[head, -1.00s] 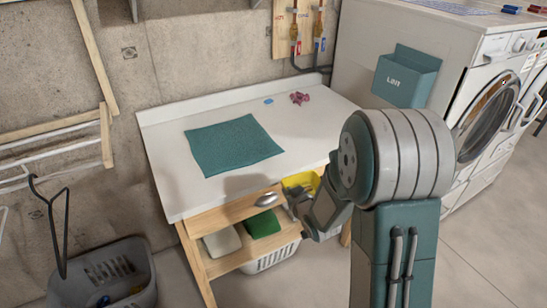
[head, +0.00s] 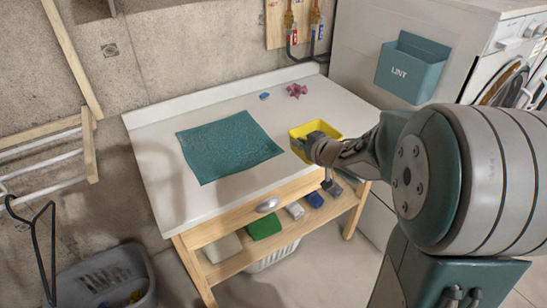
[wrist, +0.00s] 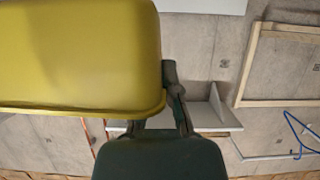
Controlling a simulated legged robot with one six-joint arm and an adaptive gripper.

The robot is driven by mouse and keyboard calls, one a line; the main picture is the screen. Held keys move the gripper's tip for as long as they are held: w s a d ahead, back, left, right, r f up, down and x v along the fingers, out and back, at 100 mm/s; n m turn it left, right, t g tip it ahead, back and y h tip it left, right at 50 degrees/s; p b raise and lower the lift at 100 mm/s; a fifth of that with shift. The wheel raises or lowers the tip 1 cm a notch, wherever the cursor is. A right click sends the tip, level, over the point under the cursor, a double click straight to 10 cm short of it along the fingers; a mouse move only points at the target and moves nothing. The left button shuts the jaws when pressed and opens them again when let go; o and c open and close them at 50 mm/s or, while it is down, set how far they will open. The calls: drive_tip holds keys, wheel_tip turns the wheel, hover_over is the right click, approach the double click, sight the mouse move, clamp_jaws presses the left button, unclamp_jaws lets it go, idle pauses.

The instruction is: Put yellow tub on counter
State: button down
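The yellow tub (head: 330,128) is at the right front part of the white counter (head: 165,150), at about the height of its top. I cannot tell whether it touches the counter. My gripper (head: 312,146) is at the tub's near side, shut on its wall. In the wrist view the tub (wrist: 80,55) fills the upper left, with the gripper fingers (wrist: 170,105) at its edge. The tub's inside is only partly visible in the head view.
A teal cloth (head: 228,146) covers the counter's left middle. A blue piece (head: 264,96) and a pink crumpled thing (head: 297,90) lie at the back. The lower shelf (head: 250,252) holds several small things. A lint bin (head: 412,68) hangs on the right.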

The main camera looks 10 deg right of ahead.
drive_tip(key=w+a+f, duration=0.4)
drive_tip(key=w+f, duration=0.1)
drive_tip(key=w+a+f, duration=0.2)
drive_tip(key=w, duration=0.1)
drive_tip(key=shift+a+f, duration=0.2)
drive_tip(key=shift+w+d+f, duration=0.3)
drive_tip(key=shift+w+f, duration=0.05)
drive_tip(key=shift+f, duration=0.05)
wheel_tip(320, 180, down, 3)
drive_tip(key=shift+w+a+f, duration=0.1)
drive_tip(key=shift+a, duration=0.35)
drive_tip(key=shift+d+f, duration=0.2)
drive_tip(key=shift+f, duration=0.05)
drive_tip(key=c, duration=0.8)
unclamp_jaws()
drive_tip(key=shift+d, duration=0.1)
